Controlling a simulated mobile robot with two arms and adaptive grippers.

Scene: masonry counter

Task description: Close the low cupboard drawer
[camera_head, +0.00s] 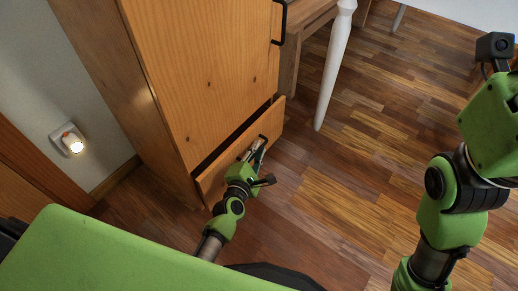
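The low wooden drawer (274,116) is at the bottom of the tall cupboard and stands a little way out. A dark gap shows between its front and the cupboard body. Its dark handle (264,138) is on the drawer front, partly hidden by my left gripper (257,152). That gripper is at the handle, close against the drawer front. Its fingers are small and overlap the handle, so I cannot tell whether they are open or shut on it. My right arm stands at the right edge, away from the drawer. Its fingers do not show.
The cupboard door (205,62) above is shut, with a black handle (281,25). A wooden table (305,18) and a white leg (335,70) stand to the right. A lit plug-in lamp (72,142) is on the left wall. The wooden floor (345,180) right of the drawer is clear.

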